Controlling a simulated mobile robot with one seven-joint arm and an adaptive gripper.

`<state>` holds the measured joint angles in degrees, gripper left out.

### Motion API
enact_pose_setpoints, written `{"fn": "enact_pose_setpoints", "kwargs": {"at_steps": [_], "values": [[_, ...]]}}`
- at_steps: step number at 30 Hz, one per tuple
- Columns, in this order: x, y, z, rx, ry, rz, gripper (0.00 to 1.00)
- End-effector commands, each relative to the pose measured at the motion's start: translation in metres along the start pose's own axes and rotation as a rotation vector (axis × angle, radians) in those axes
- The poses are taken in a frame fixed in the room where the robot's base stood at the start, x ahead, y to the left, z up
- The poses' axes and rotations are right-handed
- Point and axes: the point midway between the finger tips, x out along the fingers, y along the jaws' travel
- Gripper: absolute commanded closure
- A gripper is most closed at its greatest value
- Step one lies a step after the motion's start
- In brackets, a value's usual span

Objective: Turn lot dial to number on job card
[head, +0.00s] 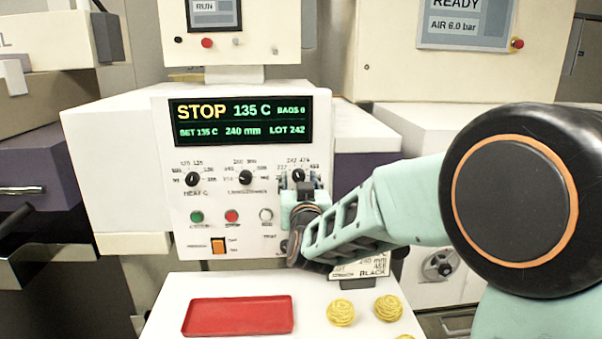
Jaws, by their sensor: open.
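The lot dial (298,175) is a dark knob at the right of the white control panel, with small numbers around it, 242 among them. My gripper (299,186) is open at this dial, its fingertips just below and beside the knob. I cannot tell whether they touch it. The display (240,121) reads STOP, 135 C, 240 mm and LOT 242. The job card (374,271) is at the lower right of the panel, partly hidden by my arm. "240 mm", "LOT" and "BLACK" show on it, but its lot number is hidden.
Two more dials, the heat dial (193,180) and a middle dial (246,178), are to the left. Below are green (197,217), red (232,216) and white (266,215) buttons and an orange switch (218,246). A red tray (238,316) and yellow coils (341,312) lie in front.

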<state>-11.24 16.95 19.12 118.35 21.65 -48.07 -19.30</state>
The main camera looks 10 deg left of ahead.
Motion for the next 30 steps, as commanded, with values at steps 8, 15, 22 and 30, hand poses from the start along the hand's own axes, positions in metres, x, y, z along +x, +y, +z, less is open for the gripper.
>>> {"fn": "enact_pose_setpoints", "kwargs": {"at_steps": [8,15,22,30], "values": [[-0.0007,-0.0011,0.0003,0.0,0.0,0.0,0.58],[-0.0006,-0.0007,0.0003,0.0,0.0,0.001,0.72],[-0.0005,-0.0007,0.0002,0.0,0.0,0.001,0.97],[-0.0005,-0.0007,0.0015,0.018,0.001,0.001,1.0]]}}
